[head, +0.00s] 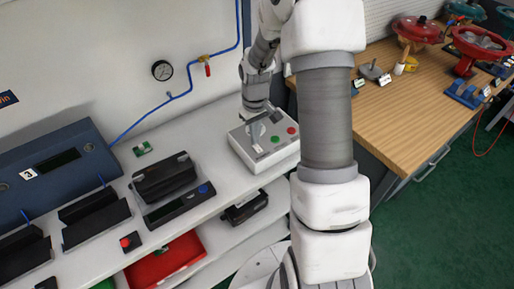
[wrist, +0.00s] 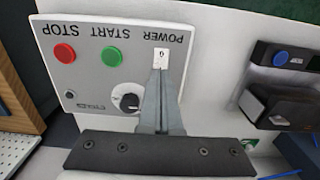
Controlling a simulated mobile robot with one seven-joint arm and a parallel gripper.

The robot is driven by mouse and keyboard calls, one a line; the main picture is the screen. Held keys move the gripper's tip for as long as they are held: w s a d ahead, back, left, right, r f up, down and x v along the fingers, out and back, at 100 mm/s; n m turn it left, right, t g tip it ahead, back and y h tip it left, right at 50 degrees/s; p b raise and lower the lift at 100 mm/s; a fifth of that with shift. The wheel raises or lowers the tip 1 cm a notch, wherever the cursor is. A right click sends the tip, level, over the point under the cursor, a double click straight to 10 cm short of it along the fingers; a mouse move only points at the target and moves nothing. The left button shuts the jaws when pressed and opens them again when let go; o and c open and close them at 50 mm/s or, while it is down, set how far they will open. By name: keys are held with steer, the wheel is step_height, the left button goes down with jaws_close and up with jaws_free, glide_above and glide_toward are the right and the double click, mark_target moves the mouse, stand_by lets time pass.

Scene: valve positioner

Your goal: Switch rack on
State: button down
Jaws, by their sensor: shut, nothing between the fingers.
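The grey control box (head: 277,154) sits on the white bench right of centre in the head view and fills the upper left of the wrist view (wrist: 90,90), its lettering upside down. It has a red STOP button (wrist: 65,53), a green START button (wrist: 112,57), a black knob (wrist: 126,98) and a small white POWER rocker switch (wrist: 162,56) with a dark mark. My gripper (wrist: 160,78) is shut and empty, its fingertips at the switch's lower edge in the wrist view. I cannot tell whether they touch. In the head view, my gripper (head: 256,138) is over the box.
Black devices (head: 163,177) and a blue-grey cabinet (head: 60,165) stand left along the bench. A red tray (head: 165,262) is on the shelf below. A blue hose (head: 200,76) with a gauge runs on the wall. A wooden table (head: 420,100) with red valves is at right.

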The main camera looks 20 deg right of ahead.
steer(key=shift+f+b, duration=0.5)
steer(key=shift+f, duration=0.25)
stand_by(0.3)
steer(key=shift+r+p, duration=2.4)
steer(key=shift+r, duration=1.15)
steer(key=s+a+r+m+t, duration=0.1)
steer(key=s+a+r, duration=0.25)
steer(key=r, duration=0.55)
steer(key=s+a+r+t, duration=0.2)
steer(key=s+r, duration=0.3)
steer(key=r, duration=0.4)
steer(key=s+a+r+t, duration=0.1)
steer(key=s+a+r, duration=0.1)
steer(key=s, duration=0.4)
steer(key=s+a+r+m+t, duration=0.1)
steer(key=s+r, duration=0.2)
steer(key=s, duration=0.4)
steer(key=shift+a+r+t, duration=0.3)
steer(key=shift+a+r, duration=0.05)
steer(key=shift+a, duration=0.05)
